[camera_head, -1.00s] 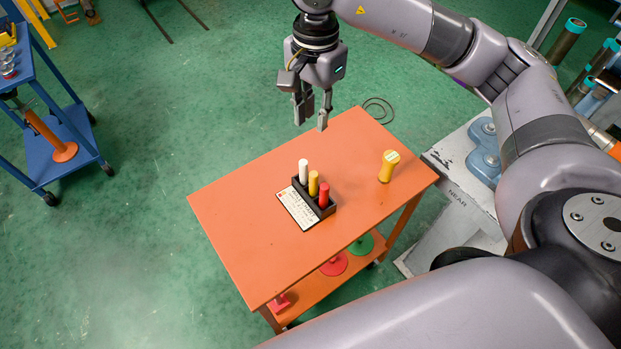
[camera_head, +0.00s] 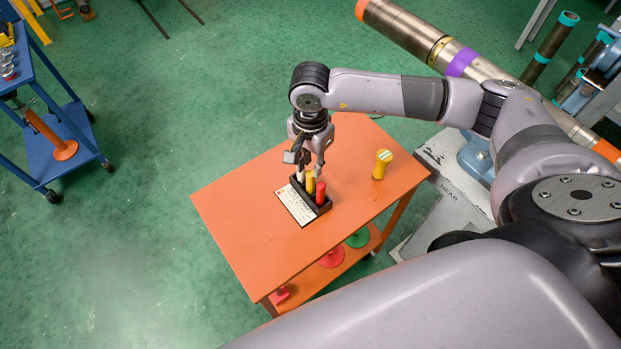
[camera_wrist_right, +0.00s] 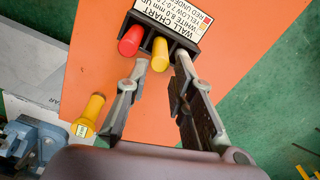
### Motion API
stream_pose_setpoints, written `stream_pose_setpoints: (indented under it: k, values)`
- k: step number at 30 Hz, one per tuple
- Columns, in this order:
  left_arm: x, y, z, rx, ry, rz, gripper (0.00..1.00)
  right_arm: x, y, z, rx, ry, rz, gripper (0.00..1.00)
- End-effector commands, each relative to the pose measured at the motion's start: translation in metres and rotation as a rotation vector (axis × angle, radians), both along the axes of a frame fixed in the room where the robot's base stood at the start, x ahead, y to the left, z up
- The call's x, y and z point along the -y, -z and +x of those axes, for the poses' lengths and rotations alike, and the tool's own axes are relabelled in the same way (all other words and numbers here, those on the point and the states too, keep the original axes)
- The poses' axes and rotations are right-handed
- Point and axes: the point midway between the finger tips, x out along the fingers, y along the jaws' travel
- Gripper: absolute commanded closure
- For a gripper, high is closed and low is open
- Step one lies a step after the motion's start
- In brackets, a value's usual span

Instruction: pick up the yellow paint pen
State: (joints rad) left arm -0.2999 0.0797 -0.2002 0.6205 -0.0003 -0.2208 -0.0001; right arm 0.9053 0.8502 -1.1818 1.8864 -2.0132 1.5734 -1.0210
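The yellow paint pen (camera_head: 311,183) stands upright in a black holder (camera_head: 325,210) on the orange cart, between the white pen (camera_head: 301,173) and the red pen (camera_head: 320,193). My right gripper (camera_head: 308,168) points down just above the holder, open and empty. In the right wrist view the yellow pen (camera_wrist_right: 160,54) lies ahead between the two spread fingertips (camera_wrist_right: 163,72), and the red pen (camera_wrist_right: 130,41) is outside them. The white pen is partly hidden by a finger there. I cannot tell whether the fingers touch any pen. My left gripper is not in view.
A yellow flared object (camera_head: 382,164) stands on the orange cart top (camera_head: 245,220), right of the holder. A label plate (camera_head: 295,205) lies at the holder's front. A blue cart (camera_head: 70,150) is far left. The cart top's left half is clear.

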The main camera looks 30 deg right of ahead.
Motion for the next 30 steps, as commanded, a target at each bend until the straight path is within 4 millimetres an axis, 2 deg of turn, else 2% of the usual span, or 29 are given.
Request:
stream_pose_setpoints:
  k: [1, 6, 14, 24, 30]
  values:
    - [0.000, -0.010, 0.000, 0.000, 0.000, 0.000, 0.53, -0.001, 0.004, -0.003, -0.005, 0.000, 0.000, 0.77]
    - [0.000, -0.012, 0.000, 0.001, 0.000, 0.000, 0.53, -0.001, 0.024, -0.001, -0.001, 0.000, 0.001, 0.77]
    - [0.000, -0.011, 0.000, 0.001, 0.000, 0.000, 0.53, -0.001, 0.028, 0.000, 0.001, 0.000, 0.000, 0.77]
    - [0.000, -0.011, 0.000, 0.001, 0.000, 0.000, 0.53, -0.001, 0.027, 0.000, 0.001, 0.000, 0.000, 1.00]
    - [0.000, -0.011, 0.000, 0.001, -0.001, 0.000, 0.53, -0.001, 0.027, 0.000, 0.001, 0.000, 0.000, 1.00]
